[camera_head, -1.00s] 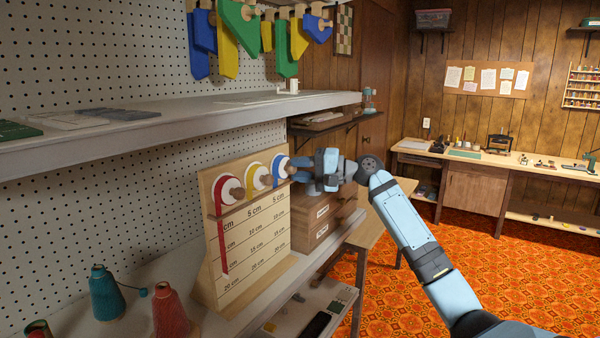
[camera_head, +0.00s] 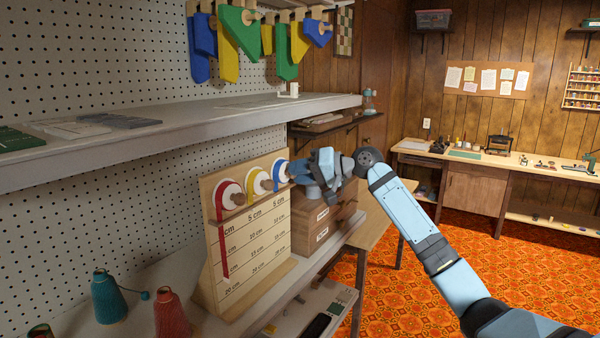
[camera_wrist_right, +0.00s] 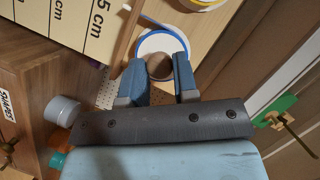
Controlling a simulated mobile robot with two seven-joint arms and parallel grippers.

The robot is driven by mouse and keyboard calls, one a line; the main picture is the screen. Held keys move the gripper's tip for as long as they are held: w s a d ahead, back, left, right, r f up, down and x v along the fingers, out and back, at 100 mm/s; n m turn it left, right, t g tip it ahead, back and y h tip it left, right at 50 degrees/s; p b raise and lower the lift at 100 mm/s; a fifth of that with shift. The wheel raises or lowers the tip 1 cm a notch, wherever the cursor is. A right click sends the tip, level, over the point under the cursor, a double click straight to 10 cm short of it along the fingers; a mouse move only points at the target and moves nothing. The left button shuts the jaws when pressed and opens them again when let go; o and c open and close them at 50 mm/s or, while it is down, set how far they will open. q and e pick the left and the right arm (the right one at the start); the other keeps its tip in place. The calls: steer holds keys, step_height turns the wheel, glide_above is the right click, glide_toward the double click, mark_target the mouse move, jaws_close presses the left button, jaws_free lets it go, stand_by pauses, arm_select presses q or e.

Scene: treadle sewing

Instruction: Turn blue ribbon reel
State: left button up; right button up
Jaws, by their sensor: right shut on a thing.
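The blue ribbon reel (camera_head: 280,170) is a white disc with a blue rim and a wooden knob, the right one of three reels on a wooden measuring board (camera_head: 240,262). It also shows in the right wrist view (camera_wrist_right: 150,42). My right gripper (camera_head: 296,172) is at this reel, with its two fingers (camera_wrist_right: 160,75) on either side of the round wooden knob (camera_wrist_right: 159,66), shut on it. The red reel (camera_head: 228,187) has a red ribbon hanging down the board. The yellow reel (camera_head: 254,181) is between them. My left gripper is not in view.
A shelf (camera_head: 200,125) runs above the board. Wooden drawers (camera_head: 318,228) stand just right of the board, below my gripper. Teal (camera_head: 108,298) and red (camera_head: 172,316) thread cones stand at front left. Colored cloth pieces (camera_head: 240,30) hang above.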

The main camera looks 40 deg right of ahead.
steer(key=shift+f, duration=0.1)
steer(key=o, duration=0.9)
steer(key=b+v, duration=0.1)
steer(key=v, duration=1.3)
steer(key=shift+a+b, duration=0.1)
steer(key=shift+b, duration=0.3)
